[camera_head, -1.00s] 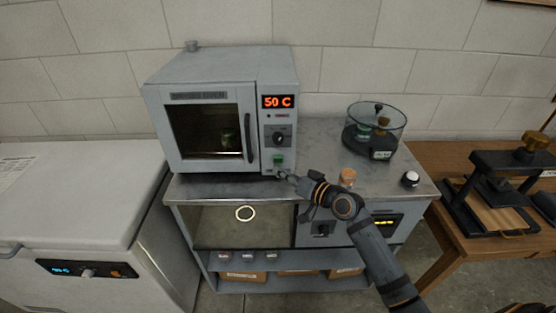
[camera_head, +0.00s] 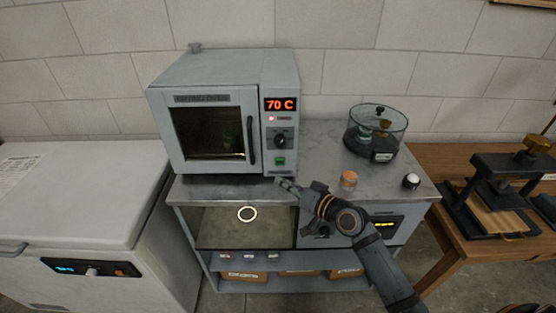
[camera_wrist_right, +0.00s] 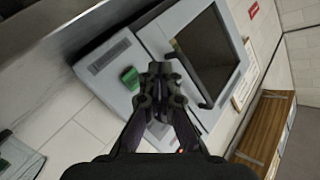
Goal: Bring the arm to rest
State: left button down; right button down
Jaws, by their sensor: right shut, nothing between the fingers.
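My right arm comes in from the lower right in the head view. Its gripper (camera_head: 283,183) is shut and empty, just in front of the bench's front edge and below the oven's control panel. In the right wrist view the closed fingertips (camera_wrist_right: 158,70) point towards the oven front, beside the green button (camera_wrist_right: 130,78) and apart from it as far as I can tell. The oven (camera_head: 215,105) has its door shut, with a dim greenish object behind the glass. Its display (camera_head: 280,104) reads 70 C, and a small red lamp is lit below it. My left gripper is not in view.
A white chest (camera_head: 75,210) is on the left. A wooden table with a press (camera_head: 510,180) is on the right.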

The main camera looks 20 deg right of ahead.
jog(key=s+f+n+g+h, duration=0.35)
jog(key=s+f+g, duration=0.25)
jog(key=s+f, duration=0.55)
jog(key=s+d+f+g+h, duration=0.2)
jog(key=s+d+h, duration=0.1)
jog(key=s, duration=0.4)
jog(key=s+d+f+g+h, duration=0.1)
jog(key=s+d+g+h, duration=0.1)
jog(key=s+d+g, duration=0.3)
notch_tip(320, 180, down, 25)
jog(key=s+d+m+t, duration=0.1)
jog(key=s, duration=0.2)
jog(key=s+d+f+g, duration=0.1)
jog(key=s+f, duration=1.7)
jog(key=s, duration=0.1)
jog(key=shift+d, duration=0.4)
